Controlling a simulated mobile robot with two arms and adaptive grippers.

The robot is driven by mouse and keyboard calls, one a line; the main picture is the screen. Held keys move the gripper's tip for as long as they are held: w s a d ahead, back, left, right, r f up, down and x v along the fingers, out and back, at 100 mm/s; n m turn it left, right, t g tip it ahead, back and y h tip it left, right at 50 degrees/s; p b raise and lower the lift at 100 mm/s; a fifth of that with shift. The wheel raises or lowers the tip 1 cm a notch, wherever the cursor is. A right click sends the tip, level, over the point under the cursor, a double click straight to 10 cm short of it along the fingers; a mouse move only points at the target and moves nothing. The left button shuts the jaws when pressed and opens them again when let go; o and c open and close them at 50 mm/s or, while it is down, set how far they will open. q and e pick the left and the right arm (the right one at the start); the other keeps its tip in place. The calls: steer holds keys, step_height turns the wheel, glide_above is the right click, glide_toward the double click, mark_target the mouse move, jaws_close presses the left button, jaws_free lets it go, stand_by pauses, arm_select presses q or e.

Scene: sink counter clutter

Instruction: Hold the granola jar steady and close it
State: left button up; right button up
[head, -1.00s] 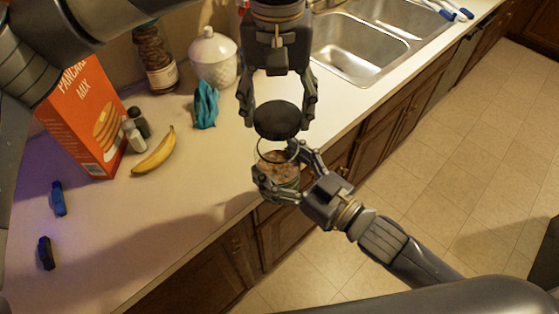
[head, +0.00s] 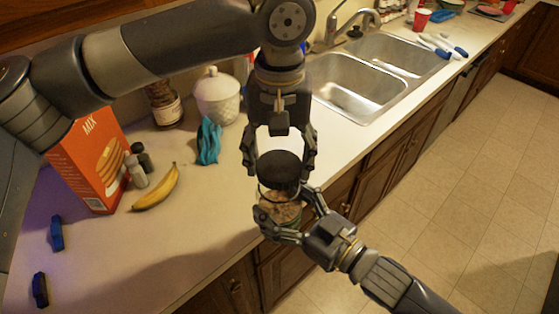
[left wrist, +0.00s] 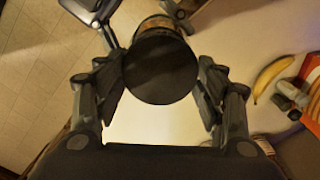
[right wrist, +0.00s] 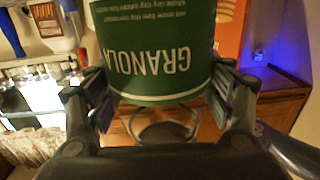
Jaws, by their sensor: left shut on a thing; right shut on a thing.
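The granola jar (head: 281,210) is clear with brown contents, over the counter's front edge. Its green label reading GRANOLA (right wrist: 155,50) shows in the right wrist view. My right gripper (head: 288,214) is shut around the jar's sides. My left gripper (head: 281,172), above it, is shut on the round dark lid (head: 279,166). The lid is right over the jar's mouth and hides most of it; I cannot tell whether they touch. In the left wrist view the lid (left wrist: 160,70) lies between the fingers and overlaps the jar (left wrist: 157,25).
On the counter stand a pancake mix box (head: 90,160), two shakers (head: 136,170), a banana (head: 156,188), a blue cloth (head: 209,141) and a white lidded jar (head: 217,95). The sink (head: 355,90) is behind. Open floor (head: 460,200) lies to the right.

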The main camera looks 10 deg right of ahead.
mark_target(279, 206)
arm_select(q)
steer(key=shift+f, duration=0.9)
steer(key=shift+f, duration=0.55)
